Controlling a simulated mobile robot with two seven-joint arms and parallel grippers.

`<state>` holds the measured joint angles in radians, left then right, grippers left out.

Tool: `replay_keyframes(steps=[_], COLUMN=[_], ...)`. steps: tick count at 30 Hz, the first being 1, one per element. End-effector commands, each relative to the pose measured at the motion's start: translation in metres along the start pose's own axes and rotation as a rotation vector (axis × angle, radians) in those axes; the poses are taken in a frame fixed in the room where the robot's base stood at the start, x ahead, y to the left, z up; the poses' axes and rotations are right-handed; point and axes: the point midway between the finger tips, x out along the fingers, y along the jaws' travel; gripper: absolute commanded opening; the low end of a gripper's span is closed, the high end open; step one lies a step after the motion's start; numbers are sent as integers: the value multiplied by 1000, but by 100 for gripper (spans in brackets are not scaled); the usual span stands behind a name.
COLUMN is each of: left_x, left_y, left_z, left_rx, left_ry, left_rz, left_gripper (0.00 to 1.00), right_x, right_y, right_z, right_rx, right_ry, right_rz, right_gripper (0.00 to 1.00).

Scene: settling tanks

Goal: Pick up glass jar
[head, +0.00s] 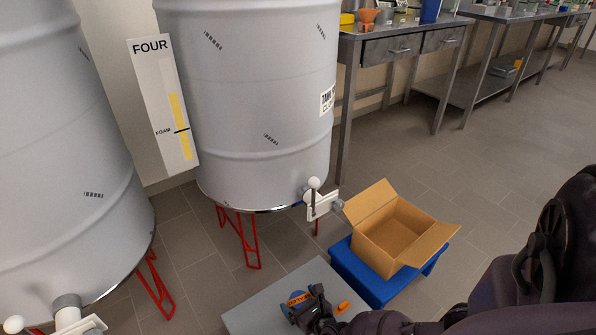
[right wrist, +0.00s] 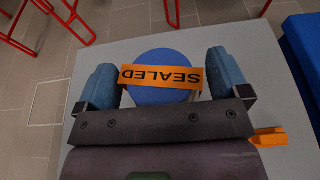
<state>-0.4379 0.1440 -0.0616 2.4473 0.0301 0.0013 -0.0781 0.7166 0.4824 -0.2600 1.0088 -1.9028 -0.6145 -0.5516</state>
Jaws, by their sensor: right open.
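The jar (right wrist: 160,92) shows from above in the right wrist view as a round blue lid with an orange strip marked SEALED across it; its glass body is hidden below. It stands on a grey tabletop (head: 258,303). In the head view the jar (head: 297,296) is partly covered by my right gripper. My right gripper (right wrist: 163,76) is open, with one blue-padded finger on each side of the lid. Gaps show between the fingers and the lid; I cannot tell whether either finger touches the strip. My left gripper is out of view.
A small orange object (head: 343,306) lies right of the jar on the grey top. An open cardboard box (head: 385,240) sits on a blue stand (head: 372,285) beyond. Large grey tanks (head: 250,100) with red legs and a white valve (head: 317,200) stand behind. Floor is clear at right.

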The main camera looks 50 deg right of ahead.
Motion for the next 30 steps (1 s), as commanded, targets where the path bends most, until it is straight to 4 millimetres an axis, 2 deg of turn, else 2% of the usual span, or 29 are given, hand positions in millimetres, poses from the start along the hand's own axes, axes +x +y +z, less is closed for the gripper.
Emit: replay_keyframes(steps=[8,25,26,30], left_x=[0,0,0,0], left_y=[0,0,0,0], left_z=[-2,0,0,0], left_rx=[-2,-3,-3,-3], left_ry=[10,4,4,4], left_rz=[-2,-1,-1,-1], left_gripper=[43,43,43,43], right_x=[3,2,2,2], right_y=[0,0,0,0], right_z=[1,-1,0,-1], right_rx=[0,0,0,0], right_ry=[-2,2,1,3], right_rz=[0,1,1,1], right_gripper=[94,7,4,3])
